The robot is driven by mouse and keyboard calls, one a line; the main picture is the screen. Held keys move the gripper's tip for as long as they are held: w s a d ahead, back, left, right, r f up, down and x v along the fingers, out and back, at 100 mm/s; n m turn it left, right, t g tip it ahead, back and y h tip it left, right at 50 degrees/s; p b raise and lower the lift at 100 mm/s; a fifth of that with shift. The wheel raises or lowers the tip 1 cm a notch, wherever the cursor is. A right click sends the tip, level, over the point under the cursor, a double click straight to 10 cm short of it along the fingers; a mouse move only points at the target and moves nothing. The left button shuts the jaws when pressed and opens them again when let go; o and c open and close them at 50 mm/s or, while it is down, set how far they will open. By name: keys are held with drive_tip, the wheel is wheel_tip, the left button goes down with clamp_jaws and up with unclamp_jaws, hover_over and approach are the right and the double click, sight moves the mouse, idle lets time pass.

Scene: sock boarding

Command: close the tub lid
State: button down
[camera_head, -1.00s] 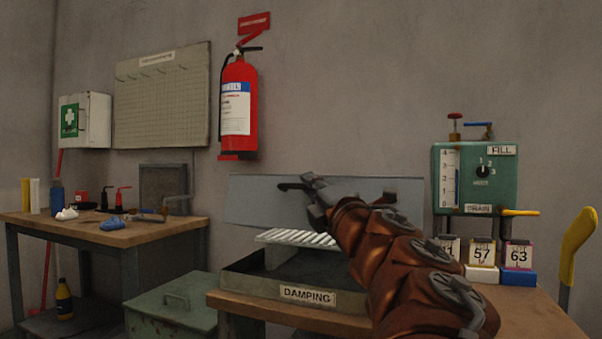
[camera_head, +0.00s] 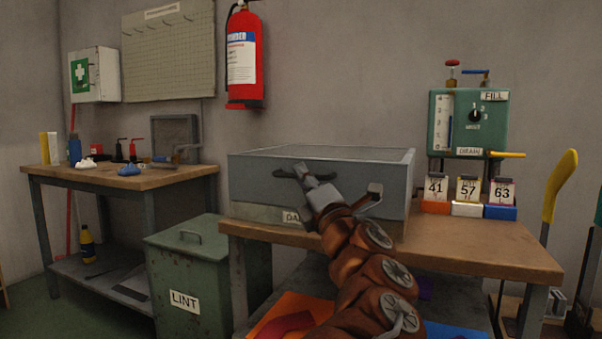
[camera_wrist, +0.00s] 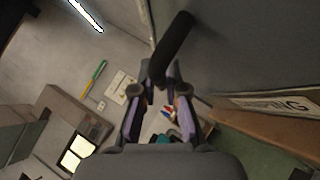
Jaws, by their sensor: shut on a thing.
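The grey tub lid (camera_head: 375,190) lies lowered over the damping tub on the right-hand bench, with its flat top and front face in view. Whether it is fully seated I cannot tell. The tub's white label (camera_head: 291,215) shows just under the lid's front face, partly hidden by my arm; it also shows in the wrist view (camera_wrist: 285,103). A dark bar handle (camera_head: 264,174) sits on the lid's front. My gripper (camera_head: 303,172) is shut on this handle; in the wrist view the black handle (camera_wrist: 173,45) runs up from between the fingertips (camera_wrist: 160,86).
A green LINT bin (camera_head: 185,265) stands left of the bench (camera_head: 470,255). Numbered blocks (camera_head: 467,195) and a green control box (camera_head: 468,122) with a yellow lever are right of the tub. A side table (camera_head: 110,178) with small items is at left.

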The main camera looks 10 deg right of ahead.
drive_tip(key=shift+a+f, duration=0.15)
drive_tip(key=shift+f, duration=0.15)
drive_tip(key=c, duration=1.5)
unclamp_jaws()
drive_tip(key=shift+d+v, duration=0.15)
drive_tip(key=shift+v, duration=1.45)
drive_tip(key=shift+d+v, duration=0.15)
drive_tip(key=shift+v, duration=1.4)
drive_tip(key=shift+s, duration=0.3)
drive_tip(key=shift+s+a+f, duration=0.15)
drive_tip(key=shift+s+f, duration=0.05)
